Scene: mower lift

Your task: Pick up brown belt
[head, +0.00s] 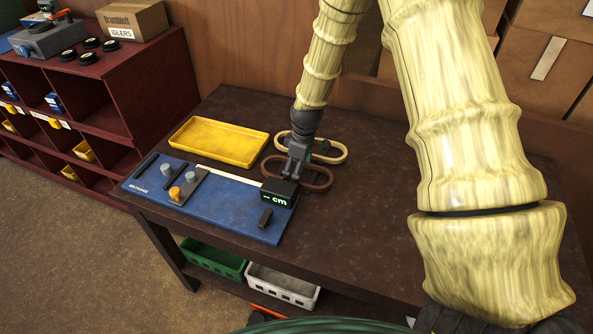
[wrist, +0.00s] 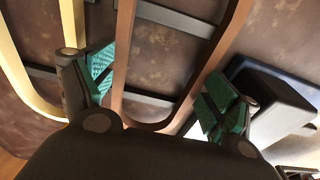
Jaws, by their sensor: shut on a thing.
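The brown belt (head: 325,187) is a long loop near the middle of the dark table, just behind the measuring board. In the wrist view its rounded end (wrist: 150,123) lies between my teal-padded fingers. My gripper (head: 296,166) points down and is shut on the brown belt across its width, with a finger (wrist: 98,70) beside the left strand and the other (wrist: 222,108) beside the right strand. A cream belt (head: 342,160) lies behind the brown one. Whether the brown belt touches the surface below is hard to tell.
A blue measuring board (head: 228,205) with a black display (head: 277,193) reading "-- cm" lies in front. A yellow tray (head: 218,142) is at the back left. A maroon shelf (head: 110,85) stands left. Baskets (head: 283,285) sit below. The table's right side is clear.

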